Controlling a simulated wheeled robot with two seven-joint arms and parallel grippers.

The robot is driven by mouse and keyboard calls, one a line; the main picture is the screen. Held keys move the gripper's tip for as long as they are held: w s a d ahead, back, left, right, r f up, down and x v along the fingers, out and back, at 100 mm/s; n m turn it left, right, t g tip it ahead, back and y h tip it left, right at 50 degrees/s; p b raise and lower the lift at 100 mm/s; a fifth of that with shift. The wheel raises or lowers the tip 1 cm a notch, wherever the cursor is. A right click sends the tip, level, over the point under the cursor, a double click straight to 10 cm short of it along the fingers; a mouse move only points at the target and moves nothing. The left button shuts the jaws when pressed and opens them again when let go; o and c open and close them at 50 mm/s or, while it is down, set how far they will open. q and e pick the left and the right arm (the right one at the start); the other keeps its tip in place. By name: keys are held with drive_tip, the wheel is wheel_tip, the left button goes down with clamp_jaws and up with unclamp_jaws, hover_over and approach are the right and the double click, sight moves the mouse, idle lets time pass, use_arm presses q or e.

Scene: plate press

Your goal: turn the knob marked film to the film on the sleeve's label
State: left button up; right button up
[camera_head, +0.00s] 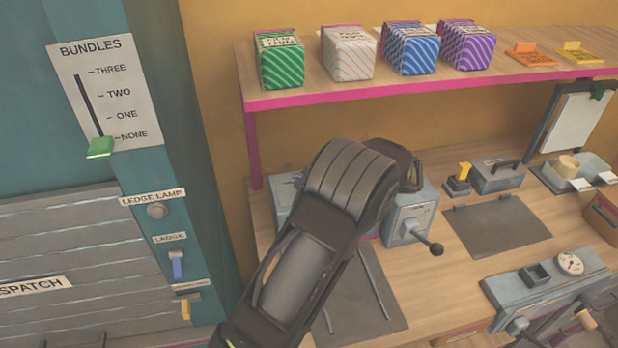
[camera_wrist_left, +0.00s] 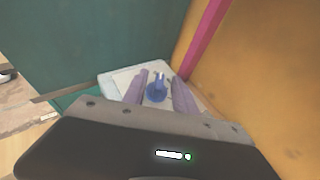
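In the left wrist view a blue knob (camera_wrist_left: 157,92) with a raised grip stands on a pale grey panel (camera_wrist_left: 115,78). My left gripper (camera_wrist_left: 158,80) is open, its two fingers apart on either side of the knob; I cannot tell if they touch it. No marking on the knob is readable. In the head view my left arm and hand cover the middle of a grey machine (camera_head: 408,212) with a black-balled lever, hiding the fingertips and the knob. I cannot identify the sleeve or read its label. My right gripper is not in view.
Green, white, blue and purple striped packs (camera_head: 280,62) stand on a pink-edged shelf (camera_head: 370,92) above the bench. A grey device with a gauge (camera_head: 570,264) is at the right. A teal panel at the left carries a green slider (camera_head: 101,148). The dark plate (camera_head: 497,226) is clear.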

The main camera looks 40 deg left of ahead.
use_arm(q)
drive_tip(key=v, duration=0.8)
drive_tip(key=shift+a, duration=0.1)
idle(0.6)
